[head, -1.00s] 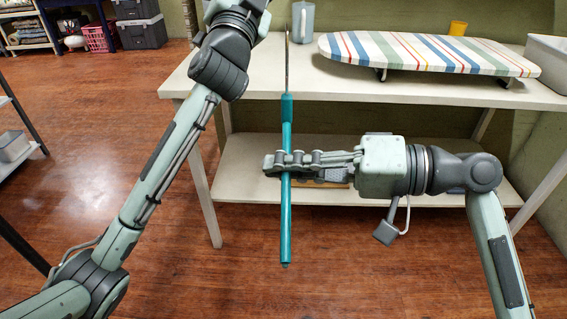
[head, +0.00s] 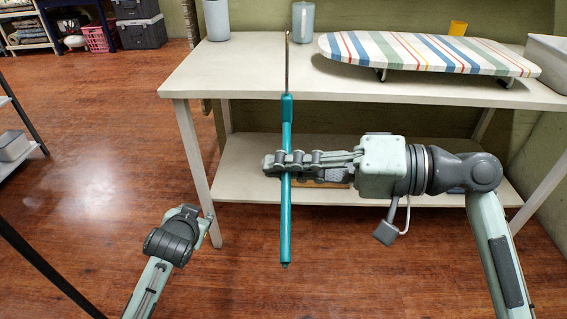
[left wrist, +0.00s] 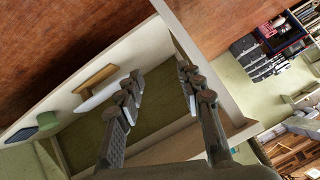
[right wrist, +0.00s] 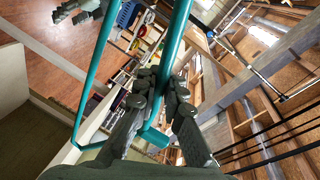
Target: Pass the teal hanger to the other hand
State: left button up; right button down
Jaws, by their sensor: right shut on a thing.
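The teal hanger (head: 286,215) hangs nearly edge-on in the head view, its metal hook pointing up in front of the table. My right gripper (head: 277,163) is shut on it around the middle. In the right wrist view the hanger's teal bars (right wrist: 177,35) run past the fingers (right wrist: 158,82). My left gripper (left wrist: 162,82) is open and empty in the left wrist view, and the hanger does not show between its fingers. In the head view my left forearm is low at the left, apart from the hanger; its fingers cannot be made out there.
A white table (head: 240,70) with a lower shelf (head: 245,160) stands behind the hanger.

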pick_arm(q)
jog(key=s+a+f+n+g, duration=0.1)
jog(key=s+a+f+g, duration=0.1)
jog(key=s+f, duration=0.6)
jog(key=s+a+f+g, duration=0.3)
jog(key=s+f+g, duration=0.2)
jog(key=s, duration=1.1)
notch_tip(320, 180, down, 4)
jog(key=shift+s+a+r+n, duration=0.1)
jog(key=shift+s+a+n, duration=0.25)
jog(key=shift+s+n, duration=0.05)
